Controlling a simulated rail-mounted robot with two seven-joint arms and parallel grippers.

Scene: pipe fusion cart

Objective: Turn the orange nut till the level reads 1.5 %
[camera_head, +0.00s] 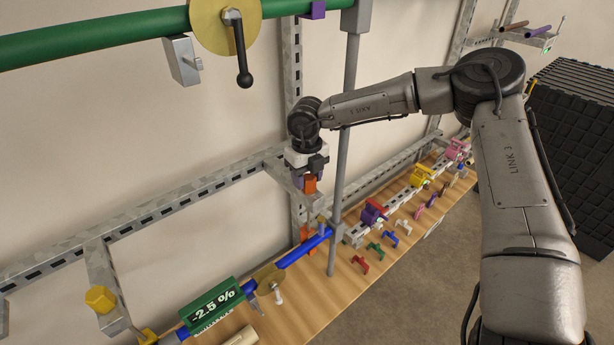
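The green level (212,307) on the blue pipe (290,258) at the bottom reads -2.5 %. An orange nut (310,185) shows directly under my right gripper (308,174), at the end of a grey wall bracket. My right gripper points down at the nut, and its fingers are small and partly hidden. I cannot tell whether they are open, around the nut or closed on it. Another orange part (305,233) sits lower, near the pipe's far end. My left gripper is out of view.
A yellow nut (100,299) sits on the left bracket. A vertical grey post (344,150) stands close to my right gripper. The wooden bench (335,290) holds coloured clamps and several small brackets. A green pipe (90,37) with a crank crosses above. Dark stacked crates (575,150) stand at right.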

